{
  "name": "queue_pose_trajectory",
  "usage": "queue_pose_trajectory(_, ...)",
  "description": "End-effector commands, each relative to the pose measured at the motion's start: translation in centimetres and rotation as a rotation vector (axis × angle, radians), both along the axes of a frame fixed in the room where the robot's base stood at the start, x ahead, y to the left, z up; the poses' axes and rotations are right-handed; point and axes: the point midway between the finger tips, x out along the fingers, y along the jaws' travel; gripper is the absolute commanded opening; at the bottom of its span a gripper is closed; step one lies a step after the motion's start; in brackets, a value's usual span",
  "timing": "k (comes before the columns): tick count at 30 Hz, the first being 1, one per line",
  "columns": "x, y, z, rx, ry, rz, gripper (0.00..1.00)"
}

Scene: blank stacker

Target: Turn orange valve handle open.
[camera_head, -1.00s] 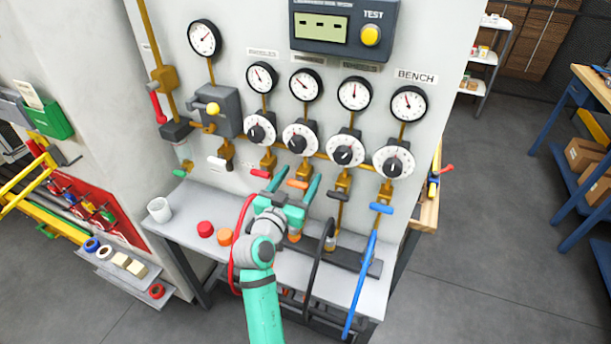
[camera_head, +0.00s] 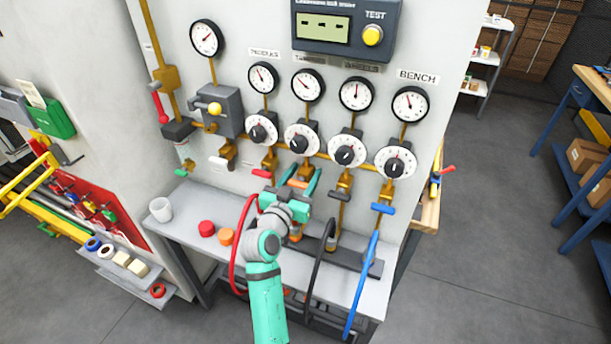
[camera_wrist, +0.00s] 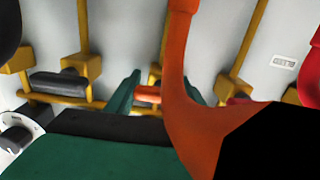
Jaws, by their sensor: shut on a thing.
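The orange valve handle (camera_head: 297,183) is a short bar on a brass valve, second from the left in the row of coloured handles on the panel. My gripper (camera_head: 298,180) is at it, with one teal finger on each side, shut on the handle. In the wrist view the orange handle (camera_wrist: 148,93) shows between the fingers, partly hidden by an orange hose (camera_wrist: 180,60) across the foreground. The handle looks roughly level. The contact with the right-hand finger is hidden there.
The red handle (camera_head: 262,173) is close on the left, the black handle (camera_head: 339,195) on the right, and the blue handle (camera_head: 382,208) farther right. Red (camera_head: 237,250), black (camera_head: 317,270) and blue (camera_head: 362,285) hoses hang around my arm. Gauges and dials are above.

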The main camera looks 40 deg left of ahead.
Motion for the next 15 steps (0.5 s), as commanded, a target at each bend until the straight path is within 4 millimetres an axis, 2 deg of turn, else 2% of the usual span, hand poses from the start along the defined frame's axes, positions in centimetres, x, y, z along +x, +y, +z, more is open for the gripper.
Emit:
queue_pose_trajectory(8, 0.49, 0.02, 0.13, -0.111, -0.027, -0.009, 0.26)
queue_pose_trajectory(15, 0.35, 0.26, 0.11, -0.307, -0.072, -0.007, 0.26)
